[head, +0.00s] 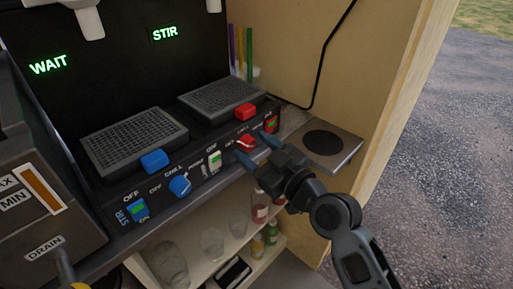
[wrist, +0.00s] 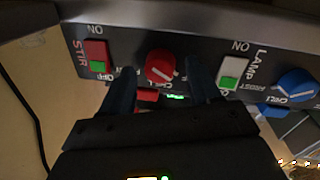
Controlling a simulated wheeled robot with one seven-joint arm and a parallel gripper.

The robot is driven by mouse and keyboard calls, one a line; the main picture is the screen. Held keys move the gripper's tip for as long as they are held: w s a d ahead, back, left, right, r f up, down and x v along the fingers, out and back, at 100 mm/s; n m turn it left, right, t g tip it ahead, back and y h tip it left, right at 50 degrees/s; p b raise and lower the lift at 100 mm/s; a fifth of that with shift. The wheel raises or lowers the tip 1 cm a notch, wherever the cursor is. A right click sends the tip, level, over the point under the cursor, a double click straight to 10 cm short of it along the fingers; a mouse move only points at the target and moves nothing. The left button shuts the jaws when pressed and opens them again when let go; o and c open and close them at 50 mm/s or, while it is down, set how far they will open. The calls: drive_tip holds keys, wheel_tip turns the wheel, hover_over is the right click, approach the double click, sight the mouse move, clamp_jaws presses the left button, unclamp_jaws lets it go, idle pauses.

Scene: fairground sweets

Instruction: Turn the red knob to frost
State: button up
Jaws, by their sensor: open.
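The red knob (head: 246,141) is on the sloped front panel of the machine, at the right-hand part of the row. In the wrist view the red knob (wrist: 160,66) sits between my two fingers, with a pale pointer line on its face. My gripper (head: 255,147) is open, one finger on each side of the knob; in the wrist view my gripper (wrist: 160,85) shows a gap between each finger and the knob. The labels around the red knob are mostly hidden or too small, so I cannot tell which mark its pointer meets.
A blue knob (head: 180,186), a white lamp switch (head: 215,161) and a red stir switch (head: 271,124) share the panel. Red (head: 245,111) and blue (head: 154,160) blocks lie by the grilles. Displays read WAIT (head: 48,65) and STIR (head: 165,34). Jars (head: 170,264) stand on the shelf below.

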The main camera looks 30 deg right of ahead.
drive_tip(key=c, duration=1)
drive_tip(key=shift+c, duration=0.2)
drive_tip(key=m+p, duration=0.1)
drive_tip(key=m, duration=0.1)
drive_tip(key=m+p, duration=0.2)
drive_tip(key=m, duration=0.1)
drive_tip(key=shift+d+r+m+g, duration=0.1)
drive_tip(key=shift+r+m+g, duration=0.1)
drive_tip(key=shift+m+g, duration=0.1)
drive_tip(key=m+y+p, duration=0.1)
drive_tip(key=m+p, duration=0.1)
drive_tip(key=m, duration=0.3)
drive_tip(key=shift+d+m+g, duration=0.1)
drive_tip(key=shift+m+g, duration=0.3)
drive_tip(key=m+p, duration=0.3)
drive_tip(key=m, duration=0.2)
drive_tip(key=shift+d+m+y, duration=0.15)
drive_tip(key=shift+m+y, duration=0.25)
drive_tip(key=m, duration=0.2)
drive_tip(key=m+p, duration=0.1)
drive_tip(key=m, duration=0.1)
drive_tip(key=shift+f+m+g+y+p, duration=0.2)
drive_tip(key=shift+m+g+y+p, duration=0.1)
drive_tip(key=shift+m+y, duration=0.1)
